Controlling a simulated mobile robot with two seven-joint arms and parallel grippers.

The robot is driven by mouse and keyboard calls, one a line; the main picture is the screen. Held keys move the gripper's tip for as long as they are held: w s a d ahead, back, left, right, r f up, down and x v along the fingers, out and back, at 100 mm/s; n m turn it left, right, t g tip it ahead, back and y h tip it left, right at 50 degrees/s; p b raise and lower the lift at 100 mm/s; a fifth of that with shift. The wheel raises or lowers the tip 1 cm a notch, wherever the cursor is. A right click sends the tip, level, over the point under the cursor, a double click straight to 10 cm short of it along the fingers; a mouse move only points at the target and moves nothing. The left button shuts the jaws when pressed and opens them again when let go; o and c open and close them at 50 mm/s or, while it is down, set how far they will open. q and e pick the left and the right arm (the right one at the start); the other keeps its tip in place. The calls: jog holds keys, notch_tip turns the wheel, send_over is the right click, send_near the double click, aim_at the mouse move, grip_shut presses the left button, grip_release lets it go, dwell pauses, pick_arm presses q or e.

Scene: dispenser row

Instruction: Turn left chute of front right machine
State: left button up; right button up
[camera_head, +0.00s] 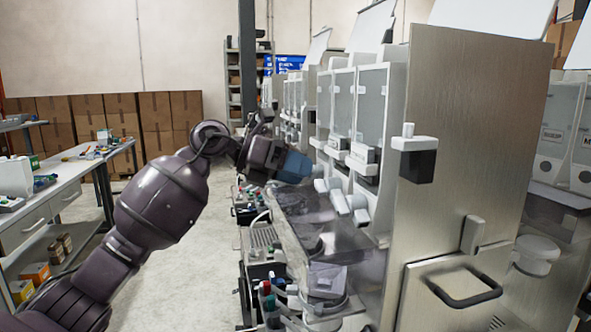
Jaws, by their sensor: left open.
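The front right machine (470,130) shows its brushed steel side panel, with white dispenser units (370,105) on its front. Several white chutes hang low on that front; the nearer ones (357,203) are plain to see. The farthest visible chute (320,184) is partly hidden near my left gripper. My left gripper (298,167) has blue fingers, reaches in from the left and points right at the chutes. It is open, close beside the farthest chute; I cannot tell whether they touch. My right gripper is out of view.
A clear shelf (305,225) juts out below the chutes. Bottles and small parts (275,290) stand lower down. A workbench (70,170) is at the left and cardboard boxes (120,115) are stacked behind. The floor aisle (200,250) between is clear.

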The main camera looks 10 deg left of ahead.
pick_arm(q)
jog(key=c, duration=0.9)
jog(key=m+t+y+b, duration=0.1)
jog(key=m, duration=0.1)
jog(key=m+t+b, duration=0.1)
jog(key=m+b, duration=0.1)
jog(key=shift+s+m+t+y, duration=0.2)
jog(key=shift+m+t+y, duration=0.1)
jog(key=shift+y, duration=0.1)
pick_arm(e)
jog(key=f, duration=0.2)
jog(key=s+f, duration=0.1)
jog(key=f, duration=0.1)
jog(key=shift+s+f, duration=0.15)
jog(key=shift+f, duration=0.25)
pick_arm(q)
jog(key=shift+d+r, duration=0.1)
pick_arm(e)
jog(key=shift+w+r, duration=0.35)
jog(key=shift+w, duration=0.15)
